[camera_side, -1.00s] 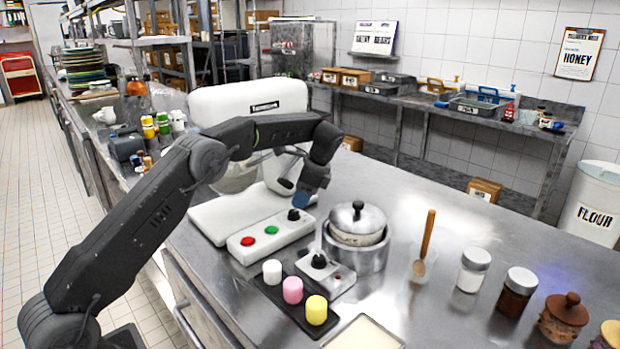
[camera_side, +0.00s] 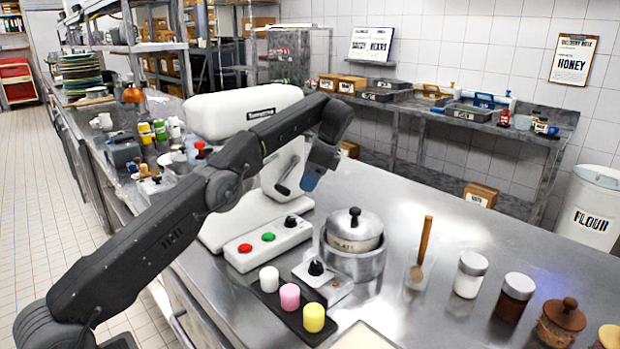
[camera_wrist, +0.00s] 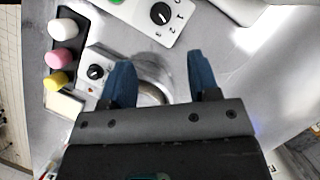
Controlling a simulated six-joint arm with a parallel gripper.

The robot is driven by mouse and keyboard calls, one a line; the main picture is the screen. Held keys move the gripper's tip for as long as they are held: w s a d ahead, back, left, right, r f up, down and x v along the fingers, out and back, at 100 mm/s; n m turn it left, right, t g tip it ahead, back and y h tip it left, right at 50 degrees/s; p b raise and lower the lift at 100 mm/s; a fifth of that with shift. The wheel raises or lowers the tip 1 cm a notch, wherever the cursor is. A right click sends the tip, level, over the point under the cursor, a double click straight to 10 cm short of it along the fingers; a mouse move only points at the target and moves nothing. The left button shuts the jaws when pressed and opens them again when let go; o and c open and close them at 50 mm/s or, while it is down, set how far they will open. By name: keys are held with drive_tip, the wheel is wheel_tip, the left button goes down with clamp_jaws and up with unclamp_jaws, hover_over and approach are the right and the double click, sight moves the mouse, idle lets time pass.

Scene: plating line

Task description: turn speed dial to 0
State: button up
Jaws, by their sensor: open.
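The white control panel (camera_side: 266,245) at the mixer's foot carries a red button (camera_side: 245,248), a green button (camera_side: 268,237) and a black dial (camera_side: 291,221). In the wrist view the dial (camera_wrist: 160,13) sits at the top, with marks around it too small to read surely. A second black dial (camera_side: 316,268) is on a small metal-topped box; it also shows in the wrist view (camera_wrist: 95,72). My gripper (camera_side: 309,181) hangs above and slightly right of the panel dial, apart from it. Its blue fingers (camera_wrist: 162,75) are spread with nothing held.
A lidded pot (camera_side: 355,235) stands close right of the panel. The white mixer (camera_side: 235,110) rises behind my arm. White, pink (camera_side: 289,296) and yellow cylinders stand on a dark tray in front.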

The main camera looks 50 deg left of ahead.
sight(291, 218)
drive_tip(key=s+a+f+m, duration=0.1)
drive_tip(key=f, duration=0.2)
drive_tip(key=s+a+f+m+t, duration=0.1)
drive_tip(key=f, duration=0.3)
drive_tip(key=s+a+f+m, duration=0.1)
drive_tip(key=f, duration=0.3)
drive_tip(key=shift+s+a+f+m, duration=0.1)
drive_tip(key=shift+a+m, duration=0.1)
drive_tip(key=shift+m, duration=0.1)
idle(0.3)
